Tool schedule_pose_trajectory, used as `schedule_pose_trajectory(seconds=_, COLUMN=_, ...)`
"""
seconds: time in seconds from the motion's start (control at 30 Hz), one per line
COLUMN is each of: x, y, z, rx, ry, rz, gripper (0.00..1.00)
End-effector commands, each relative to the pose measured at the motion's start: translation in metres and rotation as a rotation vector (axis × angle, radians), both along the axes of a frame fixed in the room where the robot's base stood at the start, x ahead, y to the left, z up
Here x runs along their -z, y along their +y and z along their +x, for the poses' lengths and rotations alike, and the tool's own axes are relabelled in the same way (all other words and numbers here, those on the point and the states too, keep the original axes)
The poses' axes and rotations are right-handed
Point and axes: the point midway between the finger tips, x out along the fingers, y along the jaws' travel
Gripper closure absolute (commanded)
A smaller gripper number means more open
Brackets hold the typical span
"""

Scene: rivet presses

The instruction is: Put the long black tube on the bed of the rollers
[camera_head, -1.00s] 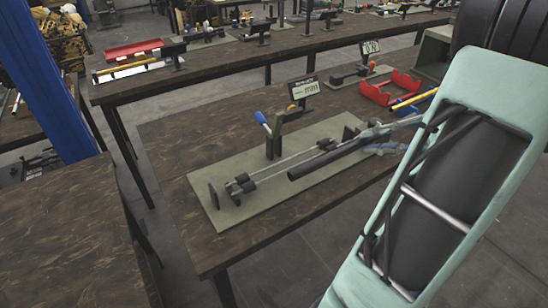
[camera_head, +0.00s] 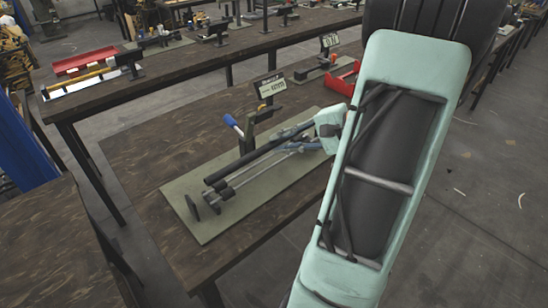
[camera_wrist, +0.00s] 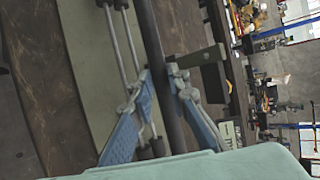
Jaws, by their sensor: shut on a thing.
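The long black tube (camera_head: 250,157) lies lengthwise over the press on the near table, roughly parallel to its rails. In the wrist view the tube (camera_wrist: 153,40) runs between the two blue fingers of my gripper (camera_wrist: 161,78), which is shut on it. In the head view my gripper (camera_head: 298,141) is at the tube's right end. The roller bed has two thin rails (camera_wrist: 118,42) with dark rollers (camera_head: 224,190) near its left end. The tube is beside the rails in the wrist view, on the lever side. I cannot tell whether it touches the rollers.
The press stands on a green base plate (camera_head: 211,228) with a blue-handled lever (camera_head: 233,124) and a sign (camera_head: 271,85) behind the tube. A red bin (camera_head: 343,80) is farther back. The dark table (camera_head: 140,165) is bare left of the plate.

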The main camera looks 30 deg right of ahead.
Motion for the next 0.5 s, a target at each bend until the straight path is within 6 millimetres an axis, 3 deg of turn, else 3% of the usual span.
schedule_pose_trajectory(seconds=0.37, x=0.029, y=0.015, z=0.019, rx=-0.001, ry=0.001, rz=0.003, gripper=1.0)
schedule_pose_trajectory(seconds=0.5, x=0.052, y=0.013, z=0.018, rx=0.002, ry=0.0, rz=0.004, gripper=1.0)
